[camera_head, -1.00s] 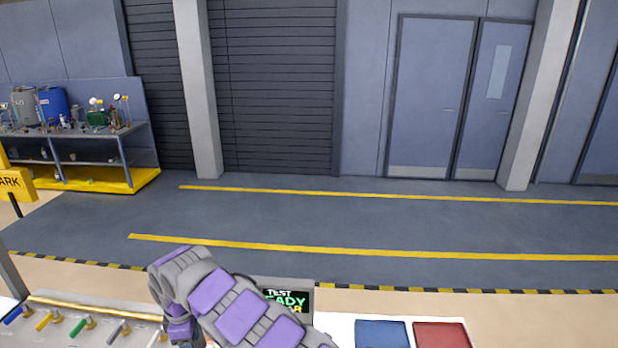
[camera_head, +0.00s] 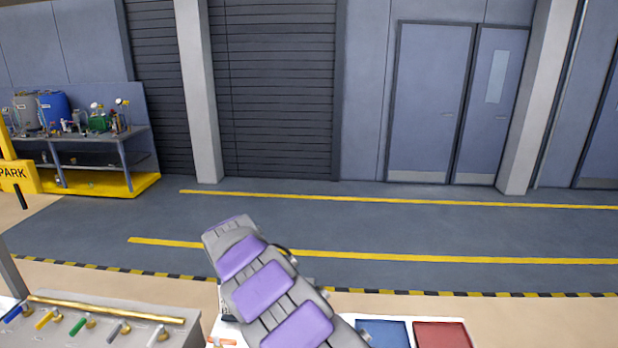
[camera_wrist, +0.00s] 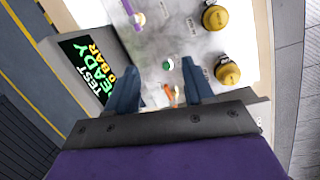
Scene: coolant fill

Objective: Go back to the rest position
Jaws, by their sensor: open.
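My gripper (camera_wrist: 165,92) shows in the wrist view with its two dark blue fingers apart and nothing between them. Past the fingers lies a pale panel (camera_wrist: 185,45) with a green knob and an orange piece close to the fingertips. In the head view my purple and grey arm reaches up from the bottom middle and covers most of that screen. The gripper itself is hidden there.
A manifold with coloured valve levers (camera_head: 100,322) stands at the lower left. A blue pad (camera_head: 383,333) and a red pad (camera_head: 441,334) lie at the lower right. Two yellow knobs (camera_wrist: 215,18) sit on the panel. A cluttered workbench (camera_head: 95,133) stands far left; the striped floor beyond is clear.

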